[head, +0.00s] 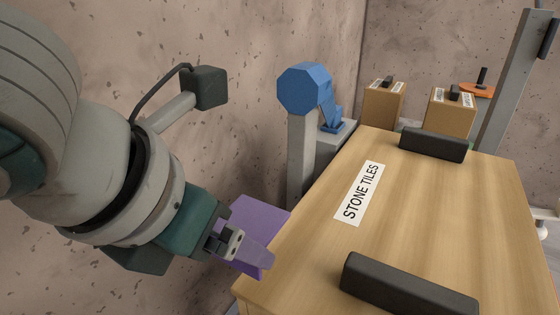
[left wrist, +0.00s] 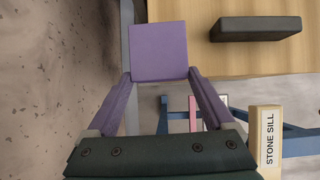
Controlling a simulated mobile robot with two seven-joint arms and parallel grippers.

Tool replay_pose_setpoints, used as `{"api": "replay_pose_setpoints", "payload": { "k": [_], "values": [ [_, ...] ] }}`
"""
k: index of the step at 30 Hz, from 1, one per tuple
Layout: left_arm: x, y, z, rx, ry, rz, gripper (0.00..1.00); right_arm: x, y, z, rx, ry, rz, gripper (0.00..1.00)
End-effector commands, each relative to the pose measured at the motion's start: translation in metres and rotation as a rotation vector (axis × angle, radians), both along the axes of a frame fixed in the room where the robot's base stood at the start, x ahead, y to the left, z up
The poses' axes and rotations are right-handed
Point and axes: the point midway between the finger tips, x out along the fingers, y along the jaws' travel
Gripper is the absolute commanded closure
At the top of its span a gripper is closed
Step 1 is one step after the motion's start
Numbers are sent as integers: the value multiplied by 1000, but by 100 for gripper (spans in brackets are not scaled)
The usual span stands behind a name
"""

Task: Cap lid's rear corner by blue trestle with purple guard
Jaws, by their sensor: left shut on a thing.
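The purple guard (head: 258,218) is a block with a flat square face, held by my left gripper (head: 262,256) beside the near left corner of the wooden lid (head: 400,215), labelled STONE TILES. In the left wrist view the guard (left wrist: 158,52) sits between the two finger tips (left wrist: 160,76), and its right side overlaps the lid's edge (left wrist: 230,60). Whether it touches the lid I cannot tell. Blue bars (left wrist: 300,143), possibly of a blue trestle, show below the lid in the left wrist view. My right gripper is in neither view.
Two black handles (head: 408,287) (head: 432,145) stand on the lid. A blue-headed device on a grey post (head: 302,150) stands by its far left side. Cardboard boxes (head: 383,105) are beyond. A stone wall (head: 230,60) is close on the left. A STONE SILL block (left wrist: 267,140) lies lower right.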

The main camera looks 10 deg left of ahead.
Motion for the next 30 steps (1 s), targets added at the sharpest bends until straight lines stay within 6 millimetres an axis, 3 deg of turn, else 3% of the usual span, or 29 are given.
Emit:
{"api": "replay_pose_setpoints", "payload": {
  "k": [11,17,30],
  "values": [
    [0,0,0,-3,-7,-14,67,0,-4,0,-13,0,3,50],
    [0,0,3,-1,-7,-12,67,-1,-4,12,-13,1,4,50],
    [0,0,-43,0,-6,-12,67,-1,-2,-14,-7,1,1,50]
  ]
}}
